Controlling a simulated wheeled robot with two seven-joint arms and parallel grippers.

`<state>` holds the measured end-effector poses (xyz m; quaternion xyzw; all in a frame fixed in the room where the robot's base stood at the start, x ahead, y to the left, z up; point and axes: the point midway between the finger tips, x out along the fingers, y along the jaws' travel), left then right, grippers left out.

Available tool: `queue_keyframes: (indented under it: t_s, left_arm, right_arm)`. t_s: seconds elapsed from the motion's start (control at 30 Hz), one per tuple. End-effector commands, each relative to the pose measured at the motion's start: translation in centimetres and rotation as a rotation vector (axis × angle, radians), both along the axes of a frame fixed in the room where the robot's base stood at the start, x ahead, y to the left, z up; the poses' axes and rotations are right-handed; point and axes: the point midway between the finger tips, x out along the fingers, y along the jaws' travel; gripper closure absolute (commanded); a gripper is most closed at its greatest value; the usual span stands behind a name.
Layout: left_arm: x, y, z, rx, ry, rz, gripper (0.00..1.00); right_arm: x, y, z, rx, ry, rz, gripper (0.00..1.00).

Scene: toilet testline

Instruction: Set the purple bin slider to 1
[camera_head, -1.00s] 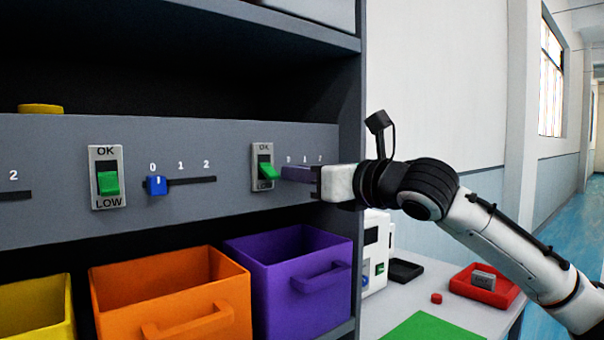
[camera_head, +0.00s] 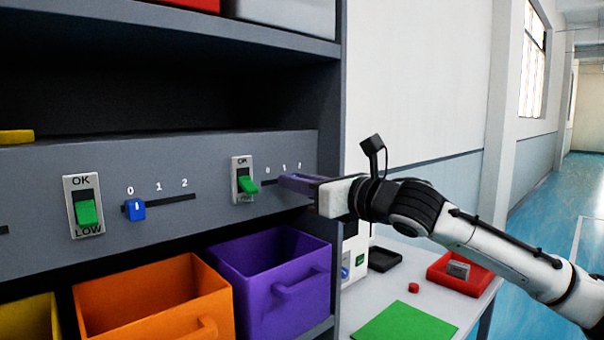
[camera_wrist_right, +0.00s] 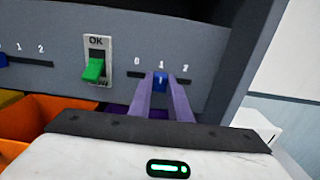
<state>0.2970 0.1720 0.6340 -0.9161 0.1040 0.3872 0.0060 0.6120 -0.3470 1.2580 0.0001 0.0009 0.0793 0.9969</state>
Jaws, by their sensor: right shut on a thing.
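The purple bin (camera_head: 270,285) sits on the shelf below the grey panel (camera_head: 130,245). Above it, the panel has a slider track marked 0, 1, 2, and its left part shows in the head view (camera_head: 267,183). In the right wrist view the blue slider knob (camera_wrist_right: 160,80) sits under the 1 mark. My right gripper (camera_head: 290,181) has its purple fingers shut on this knob, one on each side. The fingers hide the knob in the head view. My left gripper is not in view.
A green OK/LOW switch (camera_head: 246,183) stands close left of the slider. Another blue slider (camera_head: 134,209) sits at 0 further left. A table with a red tray (camera_head: 455,277) stands below my arm.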

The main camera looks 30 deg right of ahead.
Motion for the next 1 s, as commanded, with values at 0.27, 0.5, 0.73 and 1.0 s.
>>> queue_keyframes:
  t_s: [0.27, 0.5, 0.73, 1.0]
  left_arm:
    - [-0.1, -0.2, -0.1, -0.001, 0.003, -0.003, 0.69]
    - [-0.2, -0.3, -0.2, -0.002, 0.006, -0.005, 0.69]
    - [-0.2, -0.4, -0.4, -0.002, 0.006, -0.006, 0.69]
    - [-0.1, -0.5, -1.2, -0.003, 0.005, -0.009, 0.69]
  right_arm:
    - [-0.1, 0.0, 0.2, -0.001, -0.007, 0.002, 0.68]
    - [-0.1, 0.0, 0.1, 0.0, -0.004, 0.001, 0.64]
    - [-1.1, -0.2, 0.0, -0.002, -0.003, 0.0, 0.64]
    - [-5.5, -0.9, -0.2, -0.009, -0.002, -0.002, 0.64]
